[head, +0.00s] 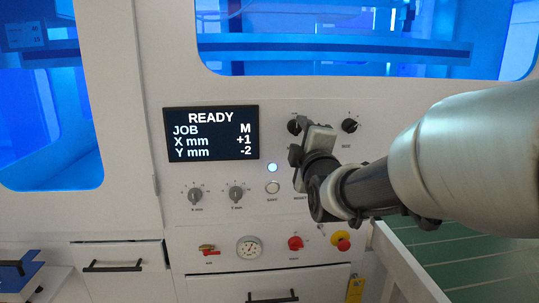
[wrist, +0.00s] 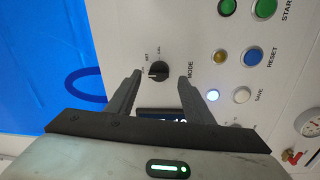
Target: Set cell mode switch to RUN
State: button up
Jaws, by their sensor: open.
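The mode switch is a small black rotary knob (wrist: 159,71) on the white panel, with the word MODE beside it and small position labels around it, one reading SET. Its pointer direction is too small to read surely. In the head view the knob (head: 293,126) shows just left of my gripper. My gripper (wrist: 158,82) is open and empty, with one finger on each side of the knob in the wrist view. I cannot tell whether the fingers touch it. In the head view my gripper (head: 298,152) is in front of the panel, partly hiding it.
The display (head: 211,133) reads READY, JOB M, X +1, Y -2. A second black knob (head: 350,126) is to the right. Blue reset (wrist: 253,56), white save (wrist: 241,95) and green start (wrist: 265,8) buttons are close by.

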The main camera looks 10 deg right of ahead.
jog(key=s+f+b, duration=0.1)
jog(key=s+b, duration=0.3)
jog(key=s, duration=1)
jog(key=s+f+m+g, duration=1.3)
jog(key=s+f+m, duration=0.25)
jog(key=f, duration=0.35)
notch_tip(320, 180, up, 23)
jog(key=s+p, duration=0.1)
jog(key=p, duration=2.2)
jog(key=shift+f, duration=0.15)
